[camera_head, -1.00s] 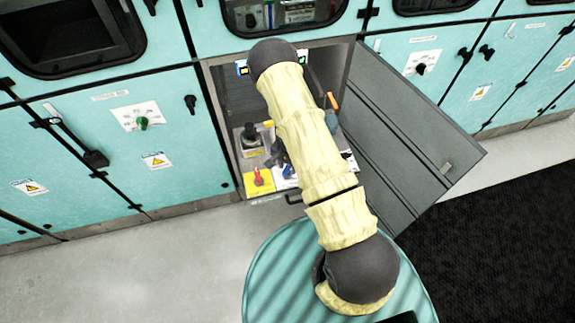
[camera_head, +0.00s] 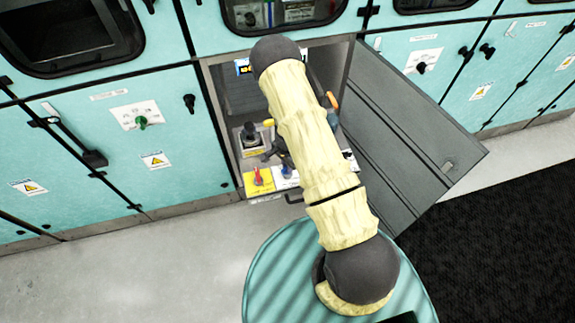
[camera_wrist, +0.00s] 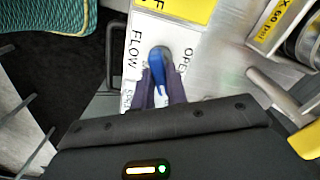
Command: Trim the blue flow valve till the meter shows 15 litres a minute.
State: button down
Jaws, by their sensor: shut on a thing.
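The blue flow valve (camera_wrist: 159,68) has a blue lever handle on a white plate marked FLOW and OPEN in the wrist view. My gripper (camera_wrist: 160,84) is shut on this handle, with one dark finger on each side. In the head view the blue valve (camera_head: 287,171) shows at the front of the open cabinet, just left of my arm. My arm hides much of the gripper there. A small lit display (camera_head: 243,67), which may be the meter, is at the back upper left of the cabinet; its digits are too small to read surely.
A red lever (camera_head: 258,177) on a yellow plate stands left of the blue valve. A dark knob (camera_head: 249,134) is behind it. The cabinet's grey door (camera_head: 415,150) hangs open on the right. An orange handle (camera_head: 333,100) shows right of my arm.

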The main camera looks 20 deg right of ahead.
jog(key=c, duration=1.4)
grip_release()
jog(key=shift+r, duration=0.1)
notch_tip(320, 180, up, 17)
jog(key=shift+r+b, duration=0.15)
jog(key=shift+b, duration=0.3)
jog(key=shift+r, duration=0.1)
jog(key=s+r+n+t, duration=0.2)
jog(key=s+r+n, duration=1)
jog(key=s+r, duration=0.3)
jog(key=shift+s+r+t, duration=0.15)
jog(key=shift+r+t, duration=0.15)
jog(key=shift+r, duration=0.65)
